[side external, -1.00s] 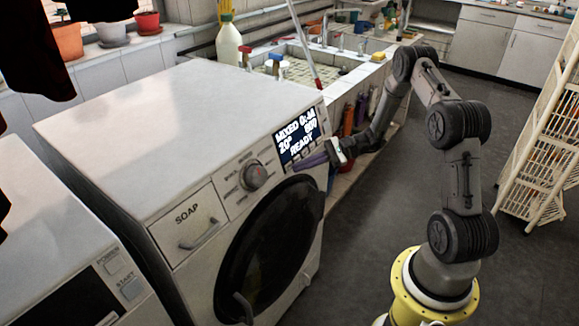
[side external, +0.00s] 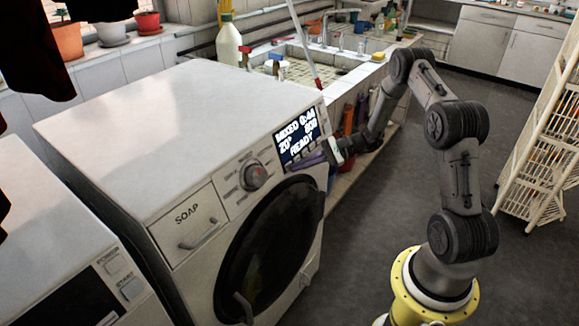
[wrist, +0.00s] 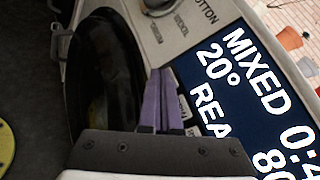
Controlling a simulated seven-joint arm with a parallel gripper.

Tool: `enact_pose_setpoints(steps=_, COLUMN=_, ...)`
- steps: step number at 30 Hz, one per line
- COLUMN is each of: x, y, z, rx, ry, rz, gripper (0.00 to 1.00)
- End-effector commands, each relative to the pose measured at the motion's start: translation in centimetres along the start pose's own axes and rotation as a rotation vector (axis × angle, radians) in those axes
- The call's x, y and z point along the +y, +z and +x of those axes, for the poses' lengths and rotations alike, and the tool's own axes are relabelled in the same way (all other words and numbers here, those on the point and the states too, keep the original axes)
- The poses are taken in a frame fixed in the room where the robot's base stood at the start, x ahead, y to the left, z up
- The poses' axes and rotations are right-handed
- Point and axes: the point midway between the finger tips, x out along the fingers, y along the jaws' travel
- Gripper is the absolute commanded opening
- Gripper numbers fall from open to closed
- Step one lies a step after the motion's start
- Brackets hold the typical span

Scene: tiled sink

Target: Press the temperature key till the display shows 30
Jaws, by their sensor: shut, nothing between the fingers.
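The washing machine's display (side external: 297,136) is lit and reads MIXED, a time starting 0:4, 20° and READY; it also shows in the wrist view (wrist: 235,85). My gripper (side external: 300,165) is at the lower edge of the display, in front of the panel. In the wrist view its two purple fingers (wrist: 160,75) are shut together with nothing between them. A pale key with dark lettering (wrist: 184,108) shows just right of the fingers, below the display. The fingers hide the other keys, and I cannot tell which key is the temperature key or whether the fingertips touch one.
The round knob (side external: 254,175) and the soap drawer (side external: 188,222) are left of the display. The dark door (side external: 265,245) lies below. A tiled sink (side external: 320,65) stands behind, and a white rack (side external: 545,150) is at the right. The floor between is clear.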

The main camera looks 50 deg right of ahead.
Motion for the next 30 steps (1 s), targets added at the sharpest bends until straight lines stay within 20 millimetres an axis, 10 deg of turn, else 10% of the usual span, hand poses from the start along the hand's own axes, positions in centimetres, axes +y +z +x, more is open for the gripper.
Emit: enact_pose_setpoints(steps=30, x=0.7, y=0.7, z=-1.0, rx=0.000, ry=-0.001, rz=0.000, gripper=0.00)
